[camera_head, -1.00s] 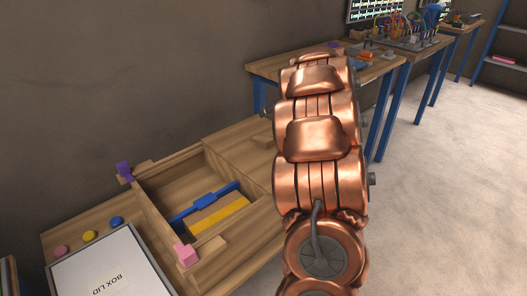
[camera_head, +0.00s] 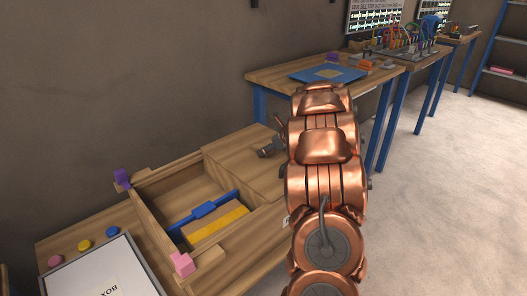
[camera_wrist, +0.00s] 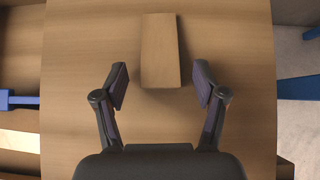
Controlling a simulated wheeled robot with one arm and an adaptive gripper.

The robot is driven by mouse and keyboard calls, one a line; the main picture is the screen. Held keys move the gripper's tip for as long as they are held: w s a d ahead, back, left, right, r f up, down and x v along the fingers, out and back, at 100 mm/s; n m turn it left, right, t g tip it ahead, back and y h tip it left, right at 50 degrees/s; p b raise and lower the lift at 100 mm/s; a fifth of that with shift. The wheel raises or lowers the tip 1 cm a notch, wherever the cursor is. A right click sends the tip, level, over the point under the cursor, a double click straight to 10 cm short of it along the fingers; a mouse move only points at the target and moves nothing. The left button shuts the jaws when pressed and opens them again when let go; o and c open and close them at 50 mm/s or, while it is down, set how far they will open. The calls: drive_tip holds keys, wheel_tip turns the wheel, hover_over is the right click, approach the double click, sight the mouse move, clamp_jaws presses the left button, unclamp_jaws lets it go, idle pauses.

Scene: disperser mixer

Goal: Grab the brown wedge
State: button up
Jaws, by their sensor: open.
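The brown wedge (camera_wrist: 160,50) lies on a light wooden surface (camera_wrist: 75,60) in the wrist view. It shows as a plain brown block with its long side running away from me. My gripper (camera_wrist: 160,80) is open, with one dark finger on each side of the wedge's near end. No finger visibly touches the wedge. In the head view my gripper (camera_head: 268,149) shows only in part beside my copper arm, over the wooden bench. I cannot make out the wedge in the head view.
An open wooden compartment (camera_head: 150,192) holds a blue bar (camera_head: 204,209) and a yellow-edged block (camera_head: 216,226). A box lid (camera_head: 100,272) lies at the front left. A table with a blue panel (camera_head: 328,73) stands behind. Open floor (camera_head: 440,190) is at the right.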

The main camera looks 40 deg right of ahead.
drive_tip(key=shift+w+f, duration=0.2)
drive_tip(key=shift+f, duration=0.05)
drive_tip(key=c, duration=1.2)
